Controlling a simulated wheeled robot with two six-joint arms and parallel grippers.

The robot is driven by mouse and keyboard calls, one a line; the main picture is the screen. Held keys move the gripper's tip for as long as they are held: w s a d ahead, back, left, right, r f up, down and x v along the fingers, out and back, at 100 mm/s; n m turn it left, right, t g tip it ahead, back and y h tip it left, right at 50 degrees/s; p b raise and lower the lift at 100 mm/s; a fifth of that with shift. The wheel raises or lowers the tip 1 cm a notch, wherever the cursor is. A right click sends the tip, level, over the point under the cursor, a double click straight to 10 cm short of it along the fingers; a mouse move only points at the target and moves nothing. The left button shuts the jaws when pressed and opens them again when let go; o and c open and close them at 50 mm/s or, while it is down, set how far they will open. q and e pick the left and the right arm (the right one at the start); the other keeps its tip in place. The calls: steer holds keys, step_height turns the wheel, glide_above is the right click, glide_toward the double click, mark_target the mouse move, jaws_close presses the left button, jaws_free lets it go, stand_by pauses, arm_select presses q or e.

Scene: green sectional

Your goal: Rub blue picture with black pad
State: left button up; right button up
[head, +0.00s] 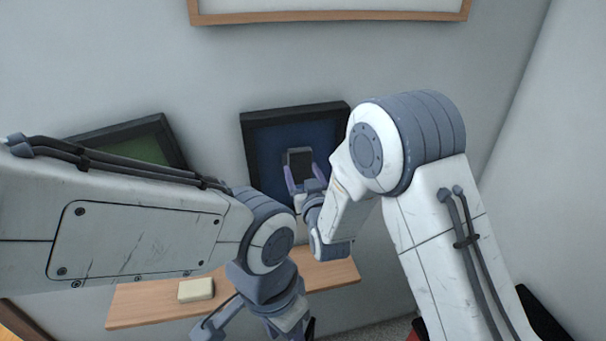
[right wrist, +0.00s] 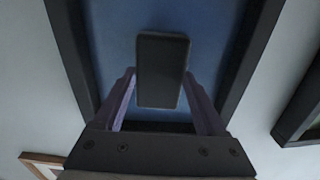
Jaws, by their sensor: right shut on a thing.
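The blue picture (head: 270,137) hangs on the wall in a thick black frame, partly hidden by my right arm in the head view. Its blue face (right wrist: 112,50) fills the middle of the right wrist view. My right gripper (head: 302,170) is shut on the black pad (head: 300,157). The pad (right wrist: 162,70) is held between the two purple fingers, in front of the blue face; whether it touches cannot be told. My left gripper (head: 262,326) is low in the head view, in front of the shelf, its fingers partly cut off and its opening unclear.
A wooden shelf (head: 140,302) runs below the picture, with a cream block (head: 196,290) on it. A green picture (head: 140,147) in a black frame is at the left, partly behind my left arm. A wood-framed picture (head: 330,16) hangs above.

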steer(key=shift+x, duration=0.8)
steer(key=shift+s+a+b, duration=0.25)
steer(key=shift+a+b, duration=0.05)
steer(key=shift+a, duration=0.3)
steer(key=shift+s+a+b, duration=0.25)
steer(key=shift+a, duration=0.4)
steer(key=shift+s+a+b, duration=0.25)
steer(key=shift+a+b, duration=0.05)
steer(key=shift+a, duration=0.3)
steer(key=shift+w+f+b, duration=0.1)
steer(key=shift+b, duration=0.3)
steer(key=shift+w+d+b, duration=0.3)
steer(key=shift+d, duration=0.45)
steer(key=shift+w+d+b, duration=0.3)
steer(key=shift+d, duration=0.45)
steer(key=shift+w+d+r, duration=0.25)
steer(key=shift+d+r, duration=0.05)
steer(key=shift+d, duration=0.15)
